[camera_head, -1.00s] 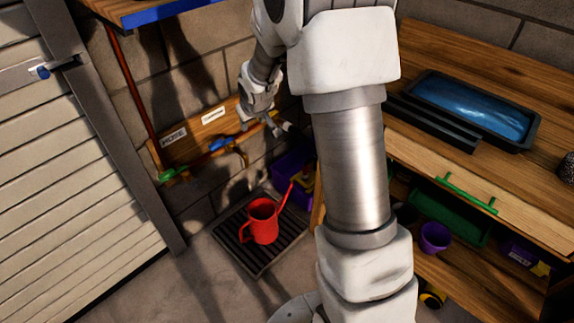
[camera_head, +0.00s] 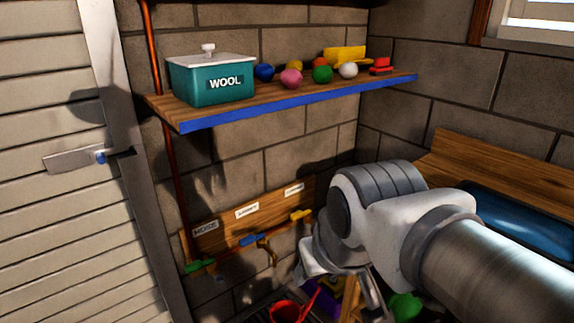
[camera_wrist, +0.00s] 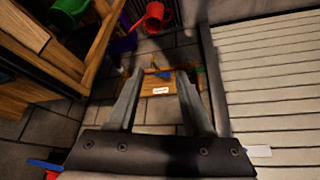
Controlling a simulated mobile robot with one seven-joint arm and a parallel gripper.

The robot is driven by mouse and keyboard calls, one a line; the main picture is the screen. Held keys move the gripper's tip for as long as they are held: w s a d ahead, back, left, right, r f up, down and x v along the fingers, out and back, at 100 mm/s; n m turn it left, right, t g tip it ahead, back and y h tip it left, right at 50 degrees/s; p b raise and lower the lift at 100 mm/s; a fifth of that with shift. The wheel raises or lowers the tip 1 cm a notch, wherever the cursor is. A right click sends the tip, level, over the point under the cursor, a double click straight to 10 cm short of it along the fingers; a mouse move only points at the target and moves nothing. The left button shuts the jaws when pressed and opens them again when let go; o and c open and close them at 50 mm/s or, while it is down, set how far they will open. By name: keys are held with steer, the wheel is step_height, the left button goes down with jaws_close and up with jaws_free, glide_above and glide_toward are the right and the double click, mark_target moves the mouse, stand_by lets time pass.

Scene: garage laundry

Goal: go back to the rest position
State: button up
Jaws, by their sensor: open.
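My gripper (camera_wrist: 158,88) is open in the wrist view, with two dark fingers apart and nothing between them. In the head view my arm reaches in from the lower right, and my gripper (camera_head: 342,278) hangs low in front of the brick wall. The wooden board (camera_head: 247,212) with paper labels is on the wall left of it, with a pipe and coloured valve handles below. The board also shows between the fingers in the wrist view (camera_wrist: 157,84). A red watering can (camera_head: 287,311) is partly cut off at the lower edge; it shows in the wrist view (camera_wrist: 153,17).
A blue-edged shelf (camera_head: 290,108) holds a teal WOOL box (camera_head: 211,80), several coloured balls and a yellow item. A slatted door (camera_head: 60,220) stands at left. A wooden bench (camera_head: 480,162) with a blue-filled tray (camera_head: 530,225) is at right, partly behind my arm.

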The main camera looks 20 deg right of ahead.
steer(key=shift+s+a, duration=0.2)
steer(key=shift+s, duration=0.9)
step_height(320, 180, up, 24)
steer(key=p, duration=2.4)
steer(key=shift+r, duration=0.15)
